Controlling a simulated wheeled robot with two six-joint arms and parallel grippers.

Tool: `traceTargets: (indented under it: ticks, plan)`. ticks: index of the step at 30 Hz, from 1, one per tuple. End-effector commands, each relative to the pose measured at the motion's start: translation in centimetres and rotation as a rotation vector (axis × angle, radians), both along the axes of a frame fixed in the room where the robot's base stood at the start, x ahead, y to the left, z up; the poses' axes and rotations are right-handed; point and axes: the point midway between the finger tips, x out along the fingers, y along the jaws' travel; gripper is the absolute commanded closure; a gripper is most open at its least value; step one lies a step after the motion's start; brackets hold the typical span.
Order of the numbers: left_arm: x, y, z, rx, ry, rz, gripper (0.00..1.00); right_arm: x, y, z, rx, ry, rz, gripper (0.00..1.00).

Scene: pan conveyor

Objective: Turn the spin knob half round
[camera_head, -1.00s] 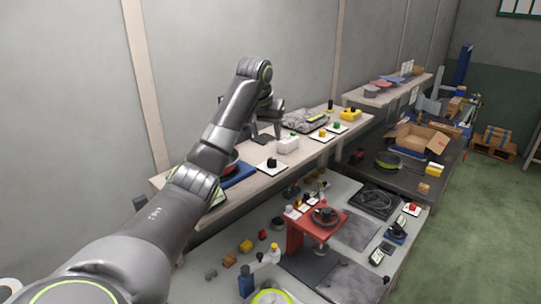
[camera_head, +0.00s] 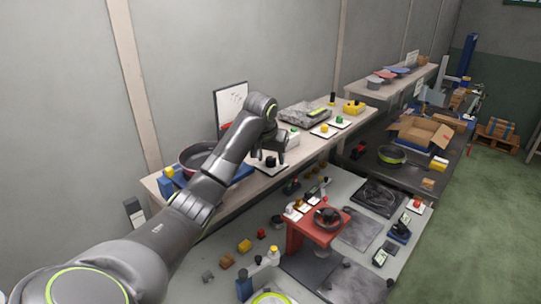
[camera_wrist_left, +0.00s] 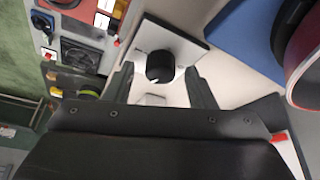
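The spin knob is a black round knob (camera_wrist_left: 160,66) with a white pointer mark, on a white square plate (camera_wrist_left: 185,36). In the left wrist view it sits between the two fingertips of my left gripper (camera_wrist_left: 158,80). The fingers are open, with a visible gap on each side of the knob. In the head view my left gripper (camera_head: 269,157) is over the knob's plate (camera_head: 260,167) on the shelf and largely covers the knob. My right gripper is not in view.
A blue base with a dark red pan (camera_head: 198,154) stands on the shelf left of the knob. Plates with a yellow button (camera_head: 324,129) and a green button (camera_head: 340,119) lie to the right. A red stand (camera_head: 318,225) is on the lower table.

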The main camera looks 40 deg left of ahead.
Motion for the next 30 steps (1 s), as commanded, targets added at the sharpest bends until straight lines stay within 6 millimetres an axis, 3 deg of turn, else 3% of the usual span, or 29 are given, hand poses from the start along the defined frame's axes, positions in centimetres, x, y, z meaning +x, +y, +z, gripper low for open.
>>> traceTargets:
  ticks: [1,10,20,30]
  plan:
    - [0.01,0.0,0.01,0.0,0.0,0.0,0.55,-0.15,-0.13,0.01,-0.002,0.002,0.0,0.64]
    - [0.01,0.01,0.03,0.0,0.0,0.0,0.94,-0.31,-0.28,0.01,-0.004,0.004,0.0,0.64]
    - [0.01,0.1,0.04,0.002,-0.001,-0.046,0.94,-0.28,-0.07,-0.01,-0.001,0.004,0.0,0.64]
    - [0.01,0.29,0.07,0.002,0.0,-0.279,0.94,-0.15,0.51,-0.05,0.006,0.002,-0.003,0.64]
